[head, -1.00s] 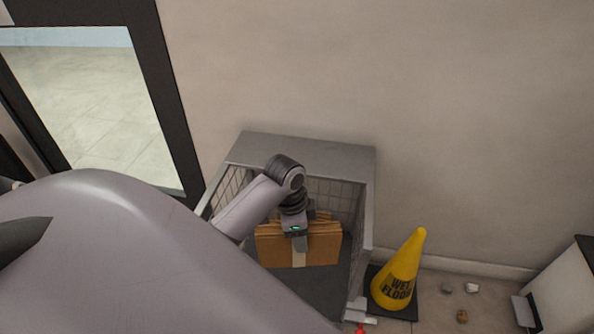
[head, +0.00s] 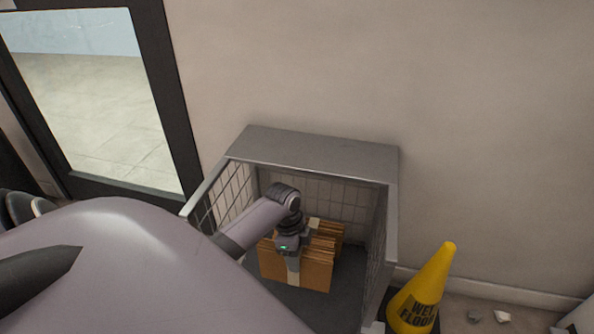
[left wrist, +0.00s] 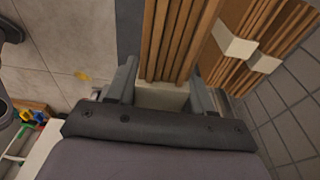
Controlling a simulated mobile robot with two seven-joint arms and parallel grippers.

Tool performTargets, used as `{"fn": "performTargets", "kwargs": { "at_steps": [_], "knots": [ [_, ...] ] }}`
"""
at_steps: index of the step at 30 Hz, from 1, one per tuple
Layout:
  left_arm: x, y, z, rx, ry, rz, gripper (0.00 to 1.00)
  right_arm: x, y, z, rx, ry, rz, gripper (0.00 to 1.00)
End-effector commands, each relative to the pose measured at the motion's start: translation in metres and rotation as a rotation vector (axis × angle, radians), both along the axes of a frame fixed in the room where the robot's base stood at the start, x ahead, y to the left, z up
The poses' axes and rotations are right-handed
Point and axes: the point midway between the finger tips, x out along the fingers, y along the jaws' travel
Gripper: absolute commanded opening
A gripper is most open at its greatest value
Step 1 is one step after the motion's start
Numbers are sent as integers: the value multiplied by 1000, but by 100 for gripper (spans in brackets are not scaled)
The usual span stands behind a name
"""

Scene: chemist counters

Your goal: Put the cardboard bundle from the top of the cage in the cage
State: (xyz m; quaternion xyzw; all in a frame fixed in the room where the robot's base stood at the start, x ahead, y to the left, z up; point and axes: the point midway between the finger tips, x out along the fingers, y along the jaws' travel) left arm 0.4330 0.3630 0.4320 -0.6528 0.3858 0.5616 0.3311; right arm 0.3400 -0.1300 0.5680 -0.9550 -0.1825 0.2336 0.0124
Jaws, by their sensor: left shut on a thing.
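My left gripper (head: 291,248) is shut on a cardboard bundle (head: 312,274), brown flat sheets with a pale band, held upright inside the open-fronted grey mesh cage (head: 318,156). In the left wrist view the fingers (left wrist: 162,92) sit on either side of the banded edge of the bundle (left wrist: 180,35). The bundle is low, close to the cage floor (head: 347,290); I cannot tell whether it touches. A second banded bundle (head: 328,232) stands right behind it in the cage, and shows at the right in the wrist view (left wrist: 262,35). My right gripper is out of view.
The cage top is bare. A yellow wet-floor cone (head: 424,290) stands just right of the cage, with small litter (head: 502,317) beyond it. A wall is behind and a dark-framed glass door (head: 95,110) at the left. Cage floor is free right of the bundles.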

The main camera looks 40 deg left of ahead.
Motion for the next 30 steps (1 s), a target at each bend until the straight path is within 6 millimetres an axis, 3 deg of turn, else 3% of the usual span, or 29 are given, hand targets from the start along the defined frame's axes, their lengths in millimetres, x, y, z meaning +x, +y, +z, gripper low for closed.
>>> {"fn": "performTargets", "kwargs": {
  "at_steps": [1, 7, 14, 22, 30],
  "knots": [
    [0, -1, -21, -2, 2, 2, 4, 2, 5, -8, 33, -2, 7, 56],
    [0, 0, -60, -1, 0, 0, 4, 7, 22, -11, 139, 4, 34, 56],
    [1, 0, -74, 1, -2, 1, 4, 9, 29, -10, 184, 7, 48, 56],
    [1, 0, -111, 0, -2, 1, 4, 10, 35, -15, 227, -15, 67, 56],
    [1, 0, -111, 2, -3, 1, 4, 10, 36, -11, 228, -20, 69, 56]
  ]
}}
